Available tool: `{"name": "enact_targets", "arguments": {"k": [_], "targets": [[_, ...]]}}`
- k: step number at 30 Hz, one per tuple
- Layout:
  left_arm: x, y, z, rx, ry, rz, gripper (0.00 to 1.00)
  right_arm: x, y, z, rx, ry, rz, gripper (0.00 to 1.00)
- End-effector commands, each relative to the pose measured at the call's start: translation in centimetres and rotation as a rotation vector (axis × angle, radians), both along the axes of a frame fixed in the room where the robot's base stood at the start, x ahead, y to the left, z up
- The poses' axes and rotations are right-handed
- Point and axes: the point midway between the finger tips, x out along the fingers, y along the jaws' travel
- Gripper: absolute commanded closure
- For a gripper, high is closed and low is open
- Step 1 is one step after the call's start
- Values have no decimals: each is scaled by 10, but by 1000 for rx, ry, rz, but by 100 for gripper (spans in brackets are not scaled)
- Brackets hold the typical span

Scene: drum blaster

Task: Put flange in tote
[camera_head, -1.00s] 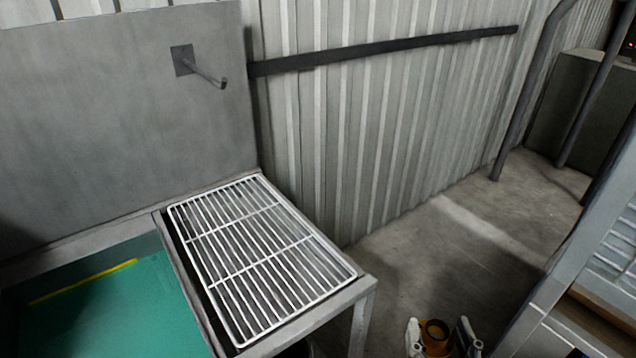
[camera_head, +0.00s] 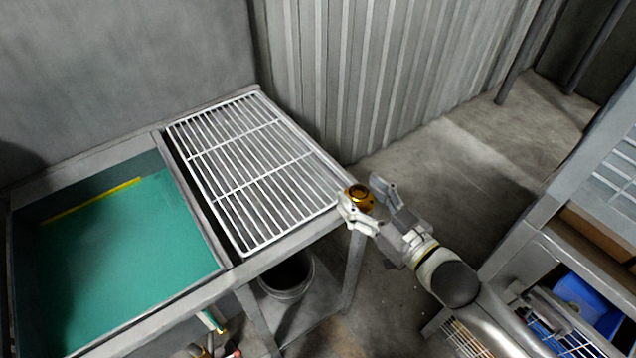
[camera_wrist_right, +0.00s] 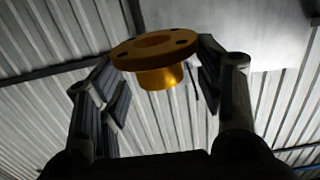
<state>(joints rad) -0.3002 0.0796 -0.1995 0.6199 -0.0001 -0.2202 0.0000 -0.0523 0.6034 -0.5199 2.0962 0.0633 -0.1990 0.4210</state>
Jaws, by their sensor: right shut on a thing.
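The flange (camera_head: 360,197) is a gold-orange ring with a short neck. My right gripper (camera_head: 367,196) is shut on it and holds it in the air, just off the right front corner of the wire rack in the head view. In the right wrist view the flange (camera_wrist_right: 155,50) sits between the two fingers, its wide holed rim toward the top and its neck toward the bottom. A blue bin (camera_head: 590,305), which may be the tote, is partly visible on the shelving at lower right. My left gripper is not clearly in view.
A white wire rack (camera_head: 250,165) lies on a metal bench beside a green-bottomed basin (camera_head: 130,260). A dark bucket (camera_head: 287,275) stands below. Grey metal shelving (camera_head: 545,215) rises at right. The floor between bench and shelving is clear.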

Motion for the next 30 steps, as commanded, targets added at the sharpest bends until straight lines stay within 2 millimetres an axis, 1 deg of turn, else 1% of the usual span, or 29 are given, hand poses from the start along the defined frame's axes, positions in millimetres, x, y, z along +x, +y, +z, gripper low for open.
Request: {"name": "enact_targets", "arguments": {"k": [3,14,17,24,30], "targets": [[0,0,0,0,0,0,37,6,-3,0,3,-4,11,76],[0,0,1,0,0,0,37,8,-1,-1,5,-4,11,76],[0,0,2,0,0,-1,37,18,5,-7,7,-4,10,76],[0,0,5,-1,0,-1,37,59,35,-32,8,-4,10,76],[0,0,6,0,-1,-1,37,85,54,-50,5,-4,10,76]]}}
